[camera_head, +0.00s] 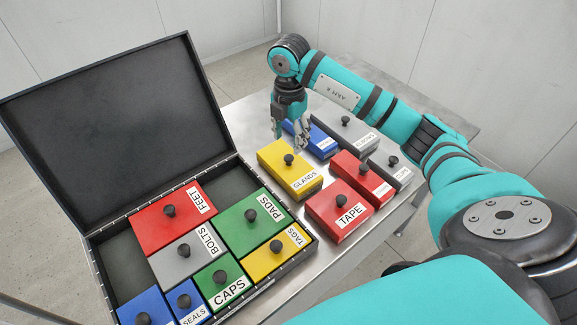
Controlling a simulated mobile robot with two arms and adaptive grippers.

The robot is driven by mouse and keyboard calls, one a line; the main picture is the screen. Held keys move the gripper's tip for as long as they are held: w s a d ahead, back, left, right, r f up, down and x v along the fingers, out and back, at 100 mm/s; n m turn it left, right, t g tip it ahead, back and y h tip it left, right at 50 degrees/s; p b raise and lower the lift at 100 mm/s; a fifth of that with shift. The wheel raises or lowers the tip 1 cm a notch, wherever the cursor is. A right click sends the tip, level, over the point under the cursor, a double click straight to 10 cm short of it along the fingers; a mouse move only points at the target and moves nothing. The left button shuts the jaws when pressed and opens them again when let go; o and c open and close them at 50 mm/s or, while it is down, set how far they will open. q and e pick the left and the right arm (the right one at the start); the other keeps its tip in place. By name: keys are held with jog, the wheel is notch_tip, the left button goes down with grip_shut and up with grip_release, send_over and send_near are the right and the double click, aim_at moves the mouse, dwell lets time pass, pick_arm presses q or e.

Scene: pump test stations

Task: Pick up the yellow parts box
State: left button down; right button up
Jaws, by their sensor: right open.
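The yellow parts box (286,173), labelled GLANDS, sits on the metal table with a black knob on top. My right gripper (289,141) hangs over its far edge, pointing down, open and with nothing seen between its fingers. I cannot tell whether the fingers touch the box. Another yellow box, labelled TAGS (268,260), lies inside the open black case (216,160) on the left. My left gripper is not in view.
On the table, a blue box (322,146) and a grey box (345,127) stand behind the yellow one. Red boxes, one labelled TAPE (336,212), and a smaller grey box (400,177) stand to its right. The case holds several more boxes and has bare spaces.

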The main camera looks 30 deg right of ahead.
aim_at(289, 156)
notch_tip(289, 156, down, 3)
jog(key=shift+f, duration=0.15)
jog(key=f, duration=0.1)
jog(key=f+p, duration=0.1)
jog(key=f, duration=0.1)
jog(key=f+p, duration=0.1)
jog(key=shift+w+d+f, duration=0.1)
jog(key=shift+w+f, duration=0.15)
jog(key=shift+f, duration=0.2)
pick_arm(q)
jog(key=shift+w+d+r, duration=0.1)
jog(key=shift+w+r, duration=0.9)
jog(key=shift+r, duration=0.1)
pick_arm(e)
grip_shut()
